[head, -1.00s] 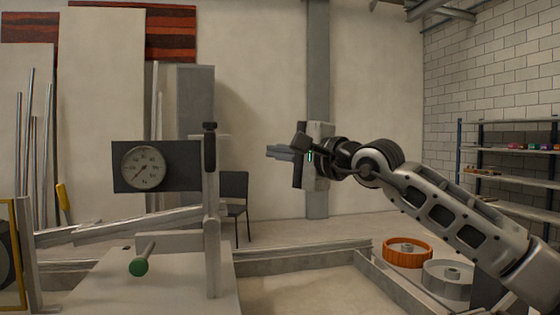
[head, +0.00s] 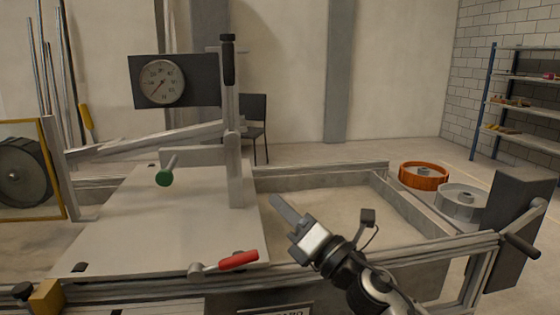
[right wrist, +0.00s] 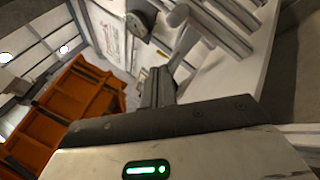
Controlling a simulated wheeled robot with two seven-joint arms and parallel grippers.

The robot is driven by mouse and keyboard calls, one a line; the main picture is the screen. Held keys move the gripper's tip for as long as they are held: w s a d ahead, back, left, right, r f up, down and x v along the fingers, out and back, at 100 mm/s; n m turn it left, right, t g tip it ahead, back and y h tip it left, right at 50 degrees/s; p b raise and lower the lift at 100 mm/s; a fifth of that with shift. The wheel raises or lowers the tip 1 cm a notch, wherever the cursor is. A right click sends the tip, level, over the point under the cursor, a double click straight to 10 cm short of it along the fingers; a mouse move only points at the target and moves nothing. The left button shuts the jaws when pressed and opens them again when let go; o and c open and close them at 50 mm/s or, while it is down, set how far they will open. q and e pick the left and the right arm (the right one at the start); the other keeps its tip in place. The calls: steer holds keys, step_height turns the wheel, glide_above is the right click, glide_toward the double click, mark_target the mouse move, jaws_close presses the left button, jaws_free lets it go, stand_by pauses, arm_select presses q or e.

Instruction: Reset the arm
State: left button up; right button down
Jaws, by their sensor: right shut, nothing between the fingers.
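My right gripper (head: 276,201) is shut and empty, above the near part of the sandbed (head: 345,207), with its fingers pointing up and left in the head view. Its closed fingers also show in the right wrist view (right wrist: 158,88). A grey upright post (head: 234,170) with a black grip (head: 229,60) stands on a pale board (head: 140,235), left of my gripper and apart from it in the picture. A long grey bar (head: 150,140) runs left from the post. A green knob (head: 164,178) sits on a short rod. My left gripper is out of view.
A dial gauge (head: 162,82) is on a dark plate. A red-handled lever (head: 238,261) lies at the board's front edge. A black crank handle (head: 520,246) sticks out at the right. Orange (head: 424,172) and grey (head: 462,198) wheels lie on the floor beyond the frame.

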steer(key=s+d+f+m+h, duration=0.3)
steer(key=f+m, duration=0.4)
steer(key=m, duration=0.1)
steer(key=s+d+f+m+h, duration=0.3)
steer(key=f+m+h, duration=0.1)
steer(key=f+m, duration=0.25)
steer(key=s+d+f+m+h, duration=0.3)
steer(key=f+m, duration=0.3)
steer(key=m, duration=0.2)
steer(key=s+d+f+m+g+h, duration=0.1)
steer(key=s+d+f+m+g, duration=0.1)
steer(key=s+f+m, duration=0.4)
steer(key=s+d+f+m+g+h, duration=0.1)
steer(key=s+d+f+m+g, duration=0.1)
steer(key=s+f+m, duration=0.3)
steer(key=s+f, duration=0.1)
steer(key=s, duration=0.3)
steer(key=shift+s+f+m+g, duration=0.3)
steer(key=shift+s+m+g, duration=0.05)
steer(key=shift+s+g, duration=0.05)
